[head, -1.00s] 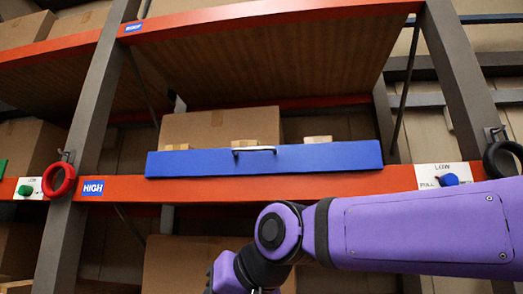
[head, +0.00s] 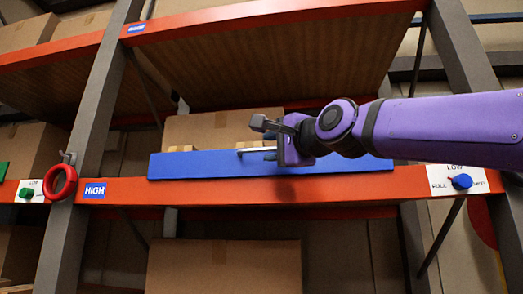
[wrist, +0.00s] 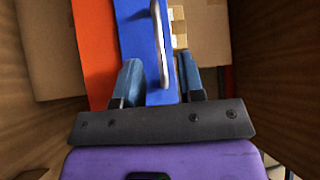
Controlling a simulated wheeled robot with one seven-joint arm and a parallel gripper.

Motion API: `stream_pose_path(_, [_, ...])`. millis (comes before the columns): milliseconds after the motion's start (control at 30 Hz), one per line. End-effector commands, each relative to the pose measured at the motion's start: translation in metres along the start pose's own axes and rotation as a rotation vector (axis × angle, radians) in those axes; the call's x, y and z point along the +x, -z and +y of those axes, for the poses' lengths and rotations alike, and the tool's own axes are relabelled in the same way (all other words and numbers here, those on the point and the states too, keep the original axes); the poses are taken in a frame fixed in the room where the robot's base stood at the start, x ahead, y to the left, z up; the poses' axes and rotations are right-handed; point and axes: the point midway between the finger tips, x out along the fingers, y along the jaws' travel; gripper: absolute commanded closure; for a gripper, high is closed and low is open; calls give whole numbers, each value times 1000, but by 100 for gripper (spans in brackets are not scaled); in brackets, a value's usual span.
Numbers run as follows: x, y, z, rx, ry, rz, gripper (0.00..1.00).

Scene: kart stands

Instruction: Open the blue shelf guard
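The blue shelf guard (head: 195,166) is a long flat panel standing along the front edge of the shelf, and it also shows in the wrist view (wrist: 133,40). Its metal bar handle (head: 250,150) is partly hidden behind my gripper in the head view. My gripper (head: 268,128) is in front of the guard at the handle. In the wrist view my gripper (wrist: 160,78) is open, with one finger each side of the guard and handle (wrist: 161,45). The fingers do not look closed on the handle; whether they touch it I cannot tell.
The orange shelf beam (head: 240,191) runs just below the guard. Cardboard boxes (head: 190,129) stand behind it. A red ring (head: 60,184) hangs on the left post. A blue knob (head: 461,182) sits on a white label at right. An upper shelf (head: 270,60) overhangs.

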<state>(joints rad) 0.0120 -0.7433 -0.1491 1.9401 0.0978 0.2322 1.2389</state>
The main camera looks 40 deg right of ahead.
Motion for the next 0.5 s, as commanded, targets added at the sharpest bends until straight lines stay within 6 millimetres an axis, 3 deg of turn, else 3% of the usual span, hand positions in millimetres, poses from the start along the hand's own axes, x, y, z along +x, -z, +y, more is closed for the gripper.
stream_pose_path(200, [32,-1,0,0,-2,-2,64])
stream_pose_path(500, [45,0,0,-2,1,0,64])
